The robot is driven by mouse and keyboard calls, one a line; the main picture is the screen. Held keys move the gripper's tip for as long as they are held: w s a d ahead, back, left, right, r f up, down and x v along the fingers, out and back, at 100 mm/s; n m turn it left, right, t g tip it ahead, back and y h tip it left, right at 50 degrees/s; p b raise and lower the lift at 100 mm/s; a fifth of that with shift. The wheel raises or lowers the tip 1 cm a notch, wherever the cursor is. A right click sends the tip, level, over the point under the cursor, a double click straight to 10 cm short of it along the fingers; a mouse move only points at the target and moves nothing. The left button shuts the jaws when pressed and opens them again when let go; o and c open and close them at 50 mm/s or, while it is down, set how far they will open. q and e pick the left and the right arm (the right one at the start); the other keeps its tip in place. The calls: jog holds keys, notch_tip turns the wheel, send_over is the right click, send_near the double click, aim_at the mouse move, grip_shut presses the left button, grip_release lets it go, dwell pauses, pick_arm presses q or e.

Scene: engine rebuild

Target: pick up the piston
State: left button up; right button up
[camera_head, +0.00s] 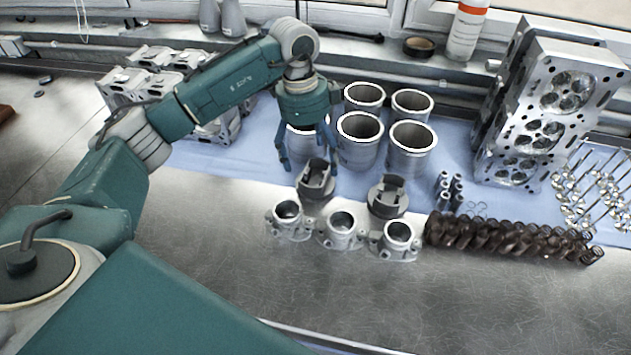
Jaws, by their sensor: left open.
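Two dark grey pistons stand on the bench in front of the metal cylinder liners. One piston (316,182) is on the left and the other piston (388,197) is a little to its right. My left gripper (308,162) points down with its fingers spread, empty, at the upper edge of the left piston in the picture. I cannot tell how far above or behind the piston the fingertips are. The gripper hides part of a cylinder liner (302,141). My right gripper is not in view.
Several cylinder liners (412,148) stand close behind the pistons on a blue cloth (225,158). Small metal housings (342,231) stand in front. Dark springs (505,238) lie at right, near a cylinder head (545,105) and valves (600,190). The front bench is clear.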

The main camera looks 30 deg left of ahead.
aim_at(317, 182)
pick_arm(q)
jog(key=shift+f, duration=0.7)
jog(key=shift+d+f+p, duration=0.1)
jog(key=shift+f+p, duration=0.25)
jog(key=shift+p, duration=0.1)
jog(key=f, duration=0.1)
jog(key=f+p, duration=0.1)
jog(key=f, duration=0.1)
jog(key=shift+d+f+p, duration=0.2)
jog(key=shift+f+p, duration=0.1)
jog(key=shift+f, duration=0.5)
jog(key=shift+r, duration=0.1)
jog(key=c, duration=1.5)
